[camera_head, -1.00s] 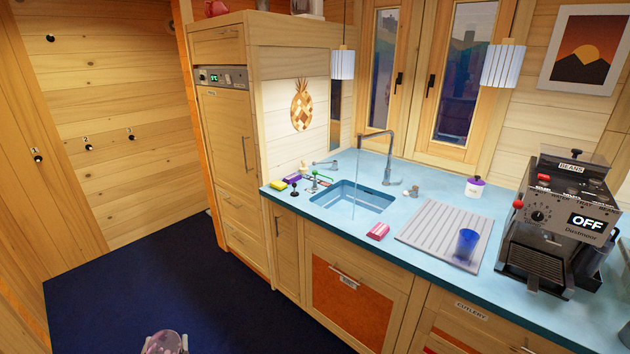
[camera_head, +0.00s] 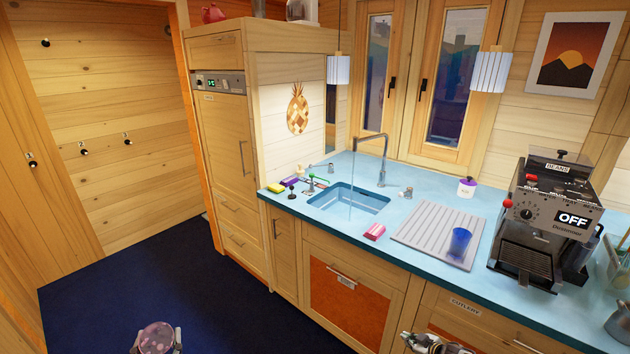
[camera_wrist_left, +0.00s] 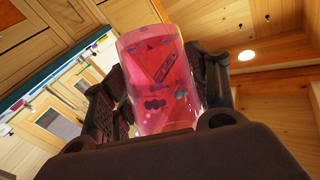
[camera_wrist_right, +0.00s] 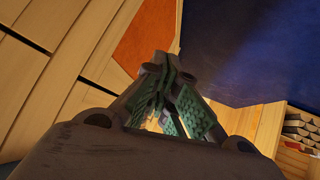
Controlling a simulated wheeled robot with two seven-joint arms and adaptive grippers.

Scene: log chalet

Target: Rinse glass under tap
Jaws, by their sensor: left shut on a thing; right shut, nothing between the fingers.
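A pink see-through glass (camera_wrist_left: 160,85) is held between the fingers of my left gripper (camera_wrist_left: 158,100). In the head view the glass (camera_head: 157,338) and my left gripper (camera_head: 156,345) are at the bottom edge, over the dark floor, well away from the counter. My right gripper (camera_head: 432,343) is at the bottom edge in front of the cabinet fronts; in its wrist view the fingers (camera_wrist_right: 165,75) are shut and empty. The tap (camera_head: 371,140) arches over the blue sink (camera_head: 350,201), and a thin stream of water (camera_head: 351,185) falls into the basin.
A blue glass (camera_head: 459,243) stands on the ribbed drainboard (camera_head: 425,230). A pink packet (camera_head: 374,231) lies at the counter's front edge by the sink. A coffee machine (camera_head: 540,225) stands at the right. Sponges (camera_head: 275,188) lie left of the sink. The floor (camera_head: 200,310) is clear.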

